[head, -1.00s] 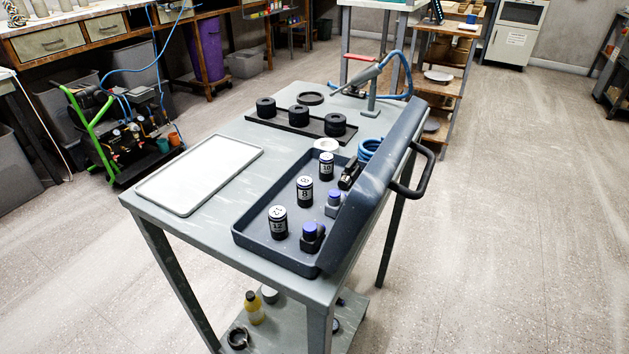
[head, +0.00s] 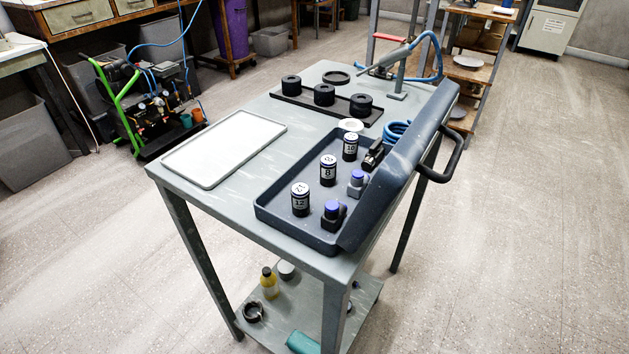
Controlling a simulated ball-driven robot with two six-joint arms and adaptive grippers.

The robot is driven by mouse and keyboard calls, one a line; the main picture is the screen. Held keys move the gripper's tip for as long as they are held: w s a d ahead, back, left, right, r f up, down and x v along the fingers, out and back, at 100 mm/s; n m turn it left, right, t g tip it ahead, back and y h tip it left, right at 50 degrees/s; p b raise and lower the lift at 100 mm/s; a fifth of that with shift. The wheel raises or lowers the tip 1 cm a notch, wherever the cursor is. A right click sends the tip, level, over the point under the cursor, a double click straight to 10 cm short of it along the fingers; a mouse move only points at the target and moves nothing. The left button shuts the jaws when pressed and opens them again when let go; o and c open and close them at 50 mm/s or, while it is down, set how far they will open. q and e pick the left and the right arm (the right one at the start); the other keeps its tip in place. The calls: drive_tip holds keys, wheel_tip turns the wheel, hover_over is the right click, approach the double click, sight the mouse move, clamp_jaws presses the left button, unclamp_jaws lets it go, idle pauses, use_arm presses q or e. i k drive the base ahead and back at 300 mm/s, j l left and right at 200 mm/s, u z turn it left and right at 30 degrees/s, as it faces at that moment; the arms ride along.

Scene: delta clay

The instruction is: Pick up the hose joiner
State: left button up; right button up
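No part is clearly marked as the hose joiner. A small black fitting (head: 374,155) lies at the far right of the dark open case (head: 285,228), close to a blue coiled hose (head: 397,131); I cannot tell whether it is the joiner. Two dark fittings with blue tops, a nearer one (head: 333,215) and a farther one (head: 356,183), stand in the case. Three black cylinders with white numbered labels stand beside them: a near one (head: 300,199), a middle one (head: 328,170) and a far one (head: 350,147). Neither of my grippers is in view.
The case sits on a grey metal table (head: 225,205), its raised lid (head: 405,165) along the right side. A white tray (head: 225,152) lies left. A black rack (head: 315,106) with three black rings is behind. A green-framed cart (head: 145,110) stands left. The floor right is clear.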

sight(300, 191)
drive_tip(key=k+u, duration=0.75)
drive_tip(key=i+j, duration=0.05)
